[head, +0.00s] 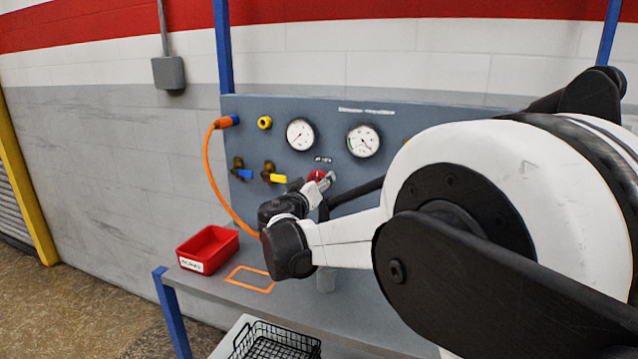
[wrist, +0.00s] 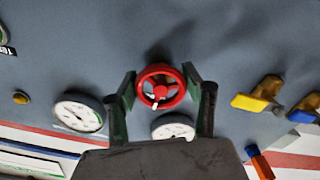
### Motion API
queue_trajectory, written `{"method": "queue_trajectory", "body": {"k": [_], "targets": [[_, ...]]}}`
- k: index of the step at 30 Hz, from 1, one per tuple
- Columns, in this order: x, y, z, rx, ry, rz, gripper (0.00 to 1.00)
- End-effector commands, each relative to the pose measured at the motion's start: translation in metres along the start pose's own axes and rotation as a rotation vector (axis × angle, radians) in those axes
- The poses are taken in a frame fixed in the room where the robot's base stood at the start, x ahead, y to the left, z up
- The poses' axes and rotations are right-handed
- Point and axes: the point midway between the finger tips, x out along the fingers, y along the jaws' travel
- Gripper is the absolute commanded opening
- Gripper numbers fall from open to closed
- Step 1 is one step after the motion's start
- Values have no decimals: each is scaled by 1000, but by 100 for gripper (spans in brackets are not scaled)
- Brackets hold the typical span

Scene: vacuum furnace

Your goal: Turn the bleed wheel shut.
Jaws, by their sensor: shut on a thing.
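Two round gauges (head: 300,134) (head: 363,141) sit above the wheel. Yellow-handled (head: 274,178) and blue-handled (head: 243,173) valves and an orange hose (head: 208,165) are to the left. A red bin (head: 208,249) stands on the bench; a wire basket (head: 275,343) is lower.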

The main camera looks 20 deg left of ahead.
Motion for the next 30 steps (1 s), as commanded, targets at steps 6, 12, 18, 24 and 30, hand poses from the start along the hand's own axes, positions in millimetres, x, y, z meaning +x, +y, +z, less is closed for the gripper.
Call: {"method": "queue_trajectory", "body": {"k": [6,12,18,24,30], "targets": [[0,0,0,1,-1,-1,47],[0,0,0,0,0,-1,66],[0,0,0,0,0,0,66],[-16,-1,-1,0,1,-2,66],[-55,-1,-1,0,1,-3,66]]}}
